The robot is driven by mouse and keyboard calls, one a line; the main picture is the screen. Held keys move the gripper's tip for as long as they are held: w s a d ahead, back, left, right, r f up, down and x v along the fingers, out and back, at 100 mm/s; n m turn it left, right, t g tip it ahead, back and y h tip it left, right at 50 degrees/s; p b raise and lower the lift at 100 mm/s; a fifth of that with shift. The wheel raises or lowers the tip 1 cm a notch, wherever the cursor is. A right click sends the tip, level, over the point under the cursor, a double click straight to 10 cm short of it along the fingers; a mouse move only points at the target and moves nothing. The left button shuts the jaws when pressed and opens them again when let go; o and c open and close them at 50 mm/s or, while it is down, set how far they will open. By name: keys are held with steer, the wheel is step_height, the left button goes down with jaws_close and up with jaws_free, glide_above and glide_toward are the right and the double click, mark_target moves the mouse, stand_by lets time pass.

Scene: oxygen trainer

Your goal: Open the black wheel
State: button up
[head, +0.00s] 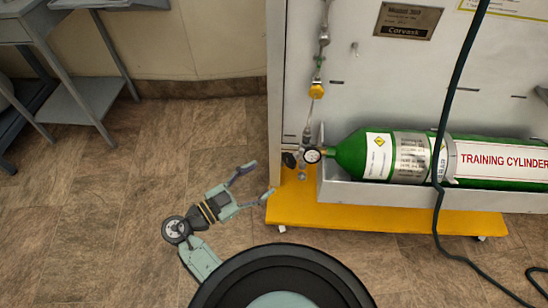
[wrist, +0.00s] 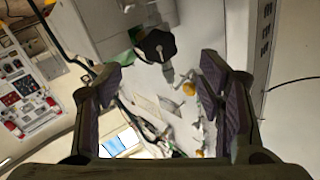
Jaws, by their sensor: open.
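The black wheel (wrist: 157,46) is a dark lobed knob in the upper middle of the wrist view, with a metal fitting below it. In the head view a small dark piece that looks like the same wheel (head: 289,160) sits left of the round gauge (head: 312,156), at the neck of the green cylinder (head: 351,154). My gripper (head: 262,180) is open and empty, left of the wheel, with its fingers pointing toward the trainer. In the wrist view my gripper (wrist: 160,85) has its fingers apart, and the wheel shows beyond them, not touched.
The cylinder lies in a grey trough on the trainer's yellow base (head: 380,219). A yellow-knobbed fitting (head: 317,89) hangs on the grey panel above. A dark hose (head: 450,110) crosses the cylinder at the right. A grey table (head: 95,85) stands at upper left; floor between is clear.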

mark_target(287, 163)
steer(key=p+x, duration=0.2)
steer(key=x, duration=0.8)
steer(key=shift+w+d+r, duration=0.1)
steer(key=shift+w+d, duration=0.05)
steer(key=shift+d, duration=0.15)
steer(key=shift+c, duration=0.4)
steer(key=c, duration=1.1)
